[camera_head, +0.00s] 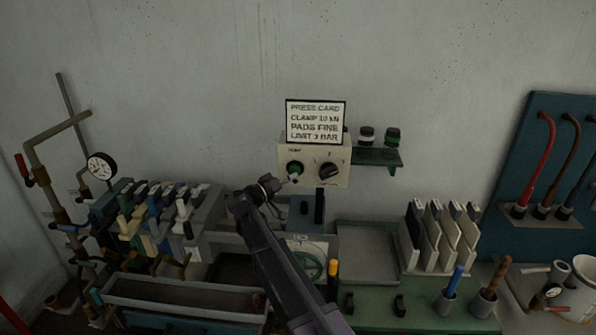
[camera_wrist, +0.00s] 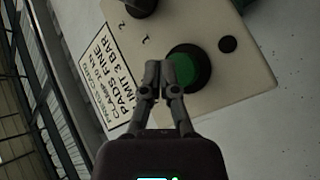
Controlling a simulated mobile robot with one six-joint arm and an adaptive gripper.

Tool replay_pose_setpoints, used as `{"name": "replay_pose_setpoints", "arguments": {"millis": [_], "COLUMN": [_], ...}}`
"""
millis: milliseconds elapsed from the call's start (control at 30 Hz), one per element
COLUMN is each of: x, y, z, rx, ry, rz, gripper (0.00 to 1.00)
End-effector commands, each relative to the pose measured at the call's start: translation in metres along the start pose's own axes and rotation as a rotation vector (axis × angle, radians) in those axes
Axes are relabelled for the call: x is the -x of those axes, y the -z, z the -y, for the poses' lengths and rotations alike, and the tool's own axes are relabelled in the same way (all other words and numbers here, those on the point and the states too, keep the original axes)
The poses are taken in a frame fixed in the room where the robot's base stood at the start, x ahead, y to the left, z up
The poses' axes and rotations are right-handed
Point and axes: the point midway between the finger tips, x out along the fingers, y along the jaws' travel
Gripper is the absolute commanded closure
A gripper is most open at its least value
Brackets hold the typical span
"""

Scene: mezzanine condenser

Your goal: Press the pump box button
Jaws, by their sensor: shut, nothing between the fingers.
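The pump box (camera_head: 313,163) is a cream box on the back wall with a green button at its left and a black knob (camera_head: 329,170) at its right. In the wrist view the green button (camera_wrist: 190,72) sits in a dark ring on the cream panel (camera_wrist: 225,38). My gripper (camera_head: 291,178) is shut and empty, with its tips at the button in the head view. In the wrist view my gripper (camera_wrist: 170,68) overlaps the button's left part. I cannot tell whether the tips touch it.
A sign card (camera_head: 316,121) stands on top of the box. Below are a green bench (camera_head: 410,315) with trays and tools, and a pipe with a gauge (camera_head: 101,166) at left.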

Motion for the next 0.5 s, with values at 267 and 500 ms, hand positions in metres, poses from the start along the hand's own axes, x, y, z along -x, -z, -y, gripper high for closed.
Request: {"name": "replay_pose_setpoints", "arguments": {"millis": [267, 500], "x": [-0.0037, -0.0068], "y": [0.0028, 0.0049], "z": [0.0027, 0.0047], "rx": [0.0, 0.0], "ry": [0.0, 0.0], "rz": [0.0, 0.0], "gripper": [1.0, 1.0]}}
